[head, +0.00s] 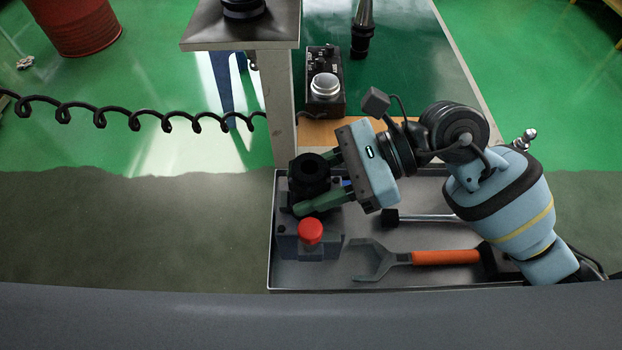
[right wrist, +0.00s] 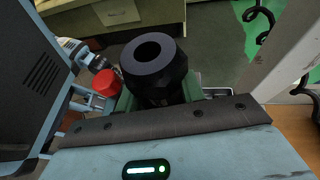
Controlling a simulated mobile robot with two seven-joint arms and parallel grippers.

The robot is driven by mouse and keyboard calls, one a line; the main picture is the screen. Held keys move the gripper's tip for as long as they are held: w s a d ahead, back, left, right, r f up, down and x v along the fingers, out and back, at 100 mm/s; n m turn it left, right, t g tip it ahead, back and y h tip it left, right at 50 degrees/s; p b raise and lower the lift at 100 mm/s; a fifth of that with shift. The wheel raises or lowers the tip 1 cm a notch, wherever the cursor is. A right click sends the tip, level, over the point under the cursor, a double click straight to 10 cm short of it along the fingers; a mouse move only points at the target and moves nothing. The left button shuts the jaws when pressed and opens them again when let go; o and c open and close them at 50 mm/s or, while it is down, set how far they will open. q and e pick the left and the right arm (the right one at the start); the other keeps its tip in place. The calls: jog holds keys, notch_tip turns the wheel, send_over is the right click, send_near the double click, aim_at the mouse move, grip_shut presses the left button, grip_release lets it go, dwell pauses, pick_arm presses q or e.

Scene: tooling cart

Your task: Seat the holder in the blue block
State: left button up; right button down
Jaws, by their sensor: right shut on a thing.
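The holder (head: 309,172) is a black, roughly cylindrical piece with a round bore in its top. It stands about upright between the green fingers of my right gripper (head: 316,182), which is shut on it. It also shows in the right wrist view (right wrist: 152,62), where its lower end is hidden. A grey-blue block with a red knob (head: 310,231) sits at the left end of the tray, just below the holder in the head view. A small bright blue patch (head: 347,184) shows behind the fingers. I cannot tell whether the holder touches a block. My left gripper is not distinguishable.
The metal tray (head: 400,287) holds an orange-handled wrench (head: 445,257) and a black-headed tool (head: 391,217). A post with a plate (head: 282,110) rises behind the holder. A black box with a clear dome (head: 325,88) and another black holder (head: 362,30) stand farther back.

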jog(key=shift+r, duration=0.15)
jog(key=c, duration=1)
grip_release()
jog(key=shift+o, duration=1)
jog(key=shift+f, duration=0.25)
pick_arm(q)
jog(key=shift+s+f+b, duration=0.25)
jog(key=shift+f+b, duration=0.45)
pick_arm(e)
jog(key=v, duration=0.8)
jog(key=shift+r, duration=0.15)
jog(key=shift+a, duration=0.1)
